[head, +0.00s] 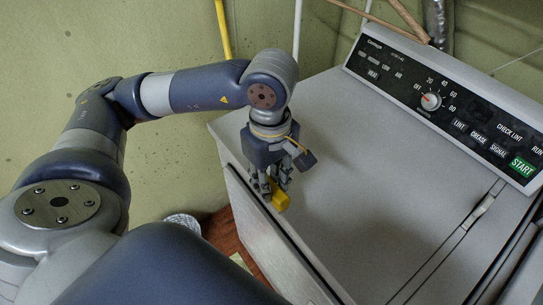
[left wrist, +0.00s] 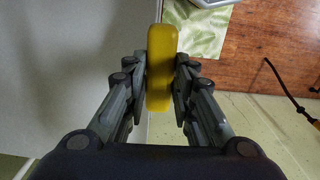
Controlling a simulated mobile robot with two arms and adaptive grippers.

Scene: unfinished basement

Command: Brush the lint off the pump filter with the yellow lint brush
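My left gripper (head: 270,188) is above the left front edge of the grey dryer top. Its fingers are closed on a yellow block-like thing, which looks like the lint brush (head: 281,201). In the left wrist view, the yellow brush (left wrist: 161,68) stands lengthwise between the two fingers (left wrist: 161,85), which press on its sides. Its bristles cannot be made out. No pump filter can be made out in either view. My right gripper is not in view.
The dryer top (head: 350,140) is broad and bare, with a control panel (head: 450,100) along its back. A white basket-like thing (head: 183,220) stands on the floor at left. The left wrist view shows wooden floor (left wrist: 265,50), a green patterned mat (left wrist: 200,35) and a dark cable (left wrist: 287,93).

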